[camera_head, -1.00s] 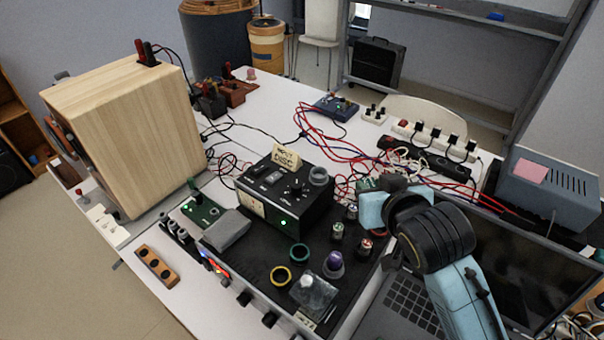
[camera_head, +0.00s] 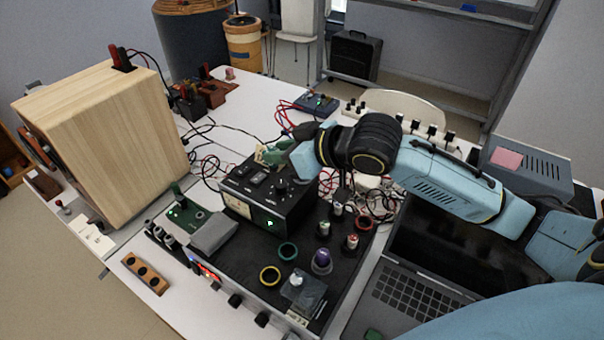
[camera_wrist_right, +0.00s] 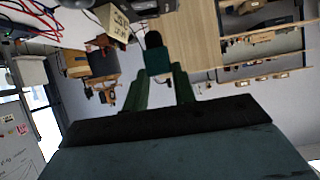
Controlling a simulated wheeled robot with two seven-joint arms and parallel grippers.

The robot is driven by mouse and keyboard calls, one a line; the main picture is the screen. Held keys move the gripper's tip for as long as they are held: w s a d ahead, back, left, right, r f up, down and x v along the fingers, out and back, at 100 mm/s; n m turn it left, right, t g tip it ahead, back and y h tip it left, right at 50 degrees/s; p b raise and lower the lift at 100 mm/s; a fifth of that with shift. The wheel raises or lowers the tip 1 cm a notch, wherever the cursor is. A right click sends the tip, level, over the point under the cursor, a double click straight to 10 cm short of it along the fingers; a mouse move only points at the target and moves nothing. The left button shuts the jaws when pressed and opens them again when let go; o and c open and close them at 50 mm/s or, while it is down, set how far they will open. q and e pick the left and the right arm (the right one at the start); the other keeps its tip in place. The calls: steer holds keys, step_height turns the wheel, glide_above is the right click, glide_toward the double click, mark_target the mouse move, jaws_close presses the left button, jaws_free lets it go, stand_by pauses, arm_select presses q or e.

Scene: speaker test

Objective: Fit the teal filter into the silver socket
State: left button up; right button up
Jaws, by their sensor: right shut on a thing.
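My right gripper (camera_head: 274,153) is over the back of the black control box (camera_head: 268,205), beside its small sign. In the right wrist view, its dark green fingers are shut on a dark teal piece with a black end, which I take to be the teal filter (camera_wrist_right: 157,61). The filter is held beyond the fingertips and is hard to make out in the head view. The silver socket, a grey ring earlier seen on top of the box, is hidden behind my right gripper and wrist. My left gripper is not in view.
A wooden speaker (camera_head: 105,150) stands left. A laptop (camera_head: 400,290) lies right. Red and black cables lie behind the box.

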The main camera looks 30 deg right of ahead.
steer(key=w+d+r, duration=0.2)
steer(key=d+r, duration=0.2)
steer(key=d, duration=0.3)
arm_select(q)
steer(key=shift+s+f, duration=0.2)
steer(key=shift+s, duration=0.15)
arm_select(e)
steer(key=f, duration=1)
steer(key=shift+s+d, duration=0.15)
steer(key=shift+s, duration=0.05)
steer(key=shift+f, duration=0.15)
steer(key=shift+f, duration=0.15)
steer(key=o, duration=1)
steer(key=shift+f, duration=0.1)
